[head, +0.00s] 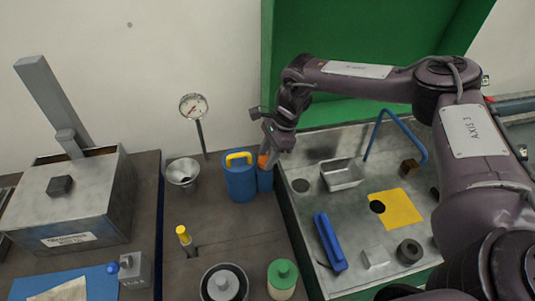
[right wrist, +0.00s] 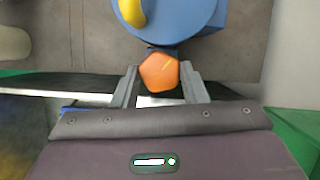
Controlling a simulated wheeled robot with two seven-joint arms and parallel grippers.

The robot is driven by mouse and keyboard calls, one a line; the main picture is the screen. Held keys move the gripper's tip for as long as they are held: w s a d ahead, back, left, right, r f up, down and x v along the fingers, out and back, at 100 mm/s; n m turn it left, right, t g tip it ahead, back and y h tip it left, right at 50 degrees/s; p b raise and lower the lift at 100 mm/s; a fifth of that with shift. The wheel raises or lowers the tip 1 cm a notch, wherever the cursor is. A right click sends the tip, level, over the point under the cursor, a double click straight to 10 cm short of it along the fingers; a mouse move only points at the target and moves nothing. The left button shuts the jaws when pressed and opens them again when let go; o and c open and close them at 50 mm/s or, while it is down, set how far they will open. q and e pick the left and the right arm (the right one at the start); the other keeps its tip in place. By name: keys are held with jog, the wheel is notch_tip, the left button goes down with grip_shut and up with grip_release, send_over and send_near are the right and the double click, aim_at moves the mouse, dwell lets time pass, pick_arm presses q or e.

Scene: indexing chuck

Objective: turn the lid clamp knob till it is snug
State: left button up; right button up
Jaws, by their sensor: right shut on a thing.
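The orange knob (right wrist: 160,72) is a faceted piece at the side of the blue canister (right wrist: 185,18). In the head view the knob (head: 263,161) is small and partly hidden by my right gripper (head: 270,156). In the right wrist view my right gripper (right wrist: 159,82) has one finger on each side of the knob and is shut on it. The canister (head: 239,180) stands upright, with a yellow handle (head: 238,157) on top. How tight the knob is cannot be seen. My left gripper is out of view.
A metal funnel (head: 183,174) and a dial gauge (head: 193,106) stand left of and behind the canister. On the right, a metal bench top (head: 310,215) holds a metal tray (head: 342,174) and a blue bar (head: 330,242). A green panel (head: 350,40) rises behind it.

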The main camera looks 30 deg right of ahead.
jog(key=shift+s+m+t, duration=0.1)
jog(key=shift+m+t, duration=0.3)
jog(key=shift+m, duration=0.7)
jog(key=shift+s+m+t+p, duration=0.1)
jog(key=shift+m+t+p, duration=0.25)
jog(key=shift+m, duration=0.55)
jog(key=m+t+h, duration=0.1)
jog(key=m, duration=0.4)
jog(key=shift+s+a+m+t+h, duration=0.1)
jog(key=shift+a+m+t+h, duration=0.05)
jog(key=shift+m+t+h, duration=0.2)
jog(key=o, duration=1)
jog(key=shift+c, duration=0.2)
jog(key=b+v, duration=0.2)
jog(key=v, duration=0.5)
jog(key=shift+r, duration=0.45)
